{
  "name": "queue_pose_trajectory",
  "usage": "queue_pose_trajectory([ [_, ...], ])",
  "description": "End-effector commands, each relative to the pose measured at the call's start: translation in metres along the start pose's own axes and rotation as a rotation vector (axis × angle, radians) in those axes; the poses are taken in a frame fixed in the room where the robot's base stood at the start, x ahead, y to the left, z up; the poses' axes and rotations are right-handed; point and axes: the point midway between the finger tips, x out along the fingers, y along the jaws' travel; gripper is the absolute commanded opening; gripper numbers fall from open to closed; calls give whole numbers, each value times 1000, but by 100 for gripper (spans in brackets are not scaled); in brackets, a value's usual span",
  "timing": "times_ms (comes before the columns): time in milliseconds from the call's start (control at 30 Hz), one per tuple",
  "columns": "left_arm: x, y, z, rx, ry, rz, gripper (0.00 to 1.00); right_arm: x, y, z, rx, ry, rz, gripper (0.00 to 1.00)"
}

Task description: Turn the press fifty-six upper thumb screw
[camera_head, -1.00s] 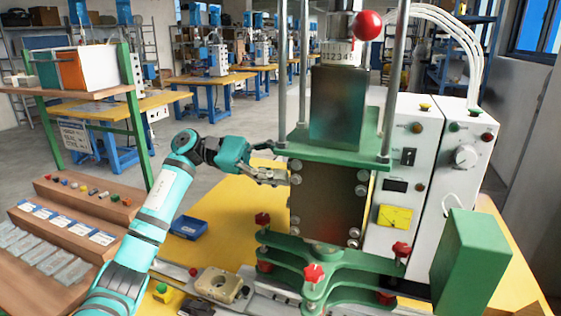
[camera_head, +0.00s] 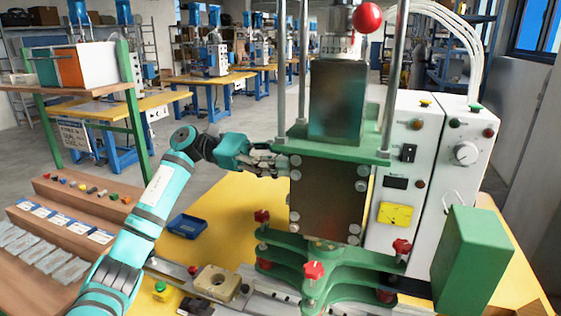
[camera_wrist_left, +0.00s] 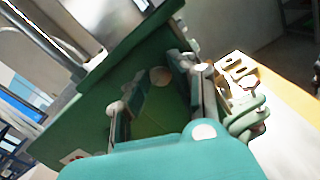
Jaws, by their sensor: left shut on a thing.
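The press (camera_head: 337,95) stands at the centre, with a dark metal plate (camera_head: 328,205) below its green crosspiece (camera_head: 345,149). Round silver thumb screws line the plate's sides. The upper thumb screw (camera_head: 296,161) is at the plate's upper left corner, just under the crosspiece. My left gripper (camera_head: 284,164) reaches in from the left, shut at that screw, its fingertips overlapping the plate's left edge. In the left wrist view a round screw head (camera_wrist_left: 160,76) shows between the fingers of my left gripper (camera_wrist_left: 168,80), under the green crosspiece. My right gripper is out of view.
Green clamp arms with red star knobs (camera_head: 314,271) spread below the plate. White control cabinets (camera_head: 398,180) and a green box (camera_head: 471,262) stand right. A blue tray (camera_head: 187,226) lies on the yellow table. A wooden stepped rack (camera_head: 75,220) is at left.

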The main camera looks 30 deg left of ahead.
Motion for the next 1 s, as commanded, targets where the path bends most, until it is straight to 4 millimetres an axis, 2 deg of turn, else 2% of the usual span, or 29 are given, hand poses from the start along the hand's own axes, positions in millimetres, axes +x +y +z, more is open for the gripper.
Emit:
queue_pose_trajectory([
  [400,0,0,0,-393,2,0,0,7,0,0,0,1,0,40],
  [1000,0,2,2,-964,1,2,0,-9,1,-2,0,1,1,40],
])
